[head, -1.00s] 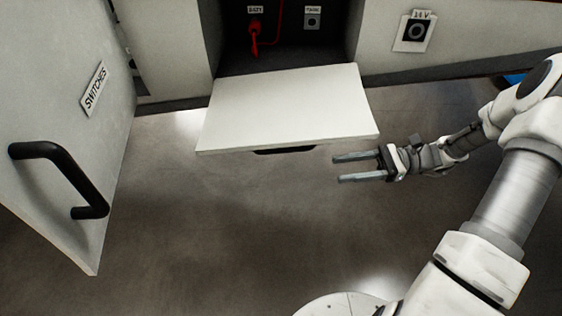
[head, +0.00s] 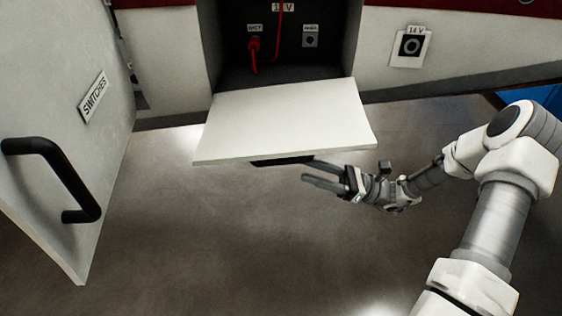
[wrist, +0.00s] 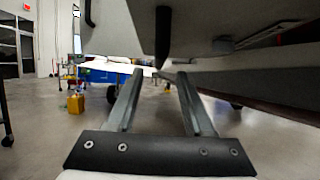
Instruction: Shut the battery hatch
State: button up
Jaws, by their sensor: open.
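The battery hatch (head: 285,118) is a white panel folded down flat in front of a dark compartment (head: 300,45) in the head view. It stands open, with a black handle (head: 282,161) under its front edge. My gripper (head: 310,171) is open and empty. In the head view its fingertips point left, by the right end of that handle; whether they touch it or sit below it I cannot tell. In the wrist view the open fingers (wrist: 160,72) point ahead under pale panels, with a dark upright part just beyond the tips.
A white door (head: 65,140) labelled SWITCHES, with a black handle (head: 58,180), stands open at the left. A red plug (head: 254,50) and cable are inside the compartment. A 14 V socket (head: 411,46) is on the right wall. The floor in front is clear.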

aim_at(281, 161)
jog(key=x, duration=0.7)
jog(key=shift+a+r+b, duration=0.1)
jog(key=shift+a+b, duration=0.25)
grip_shut()
dwell(1.0)
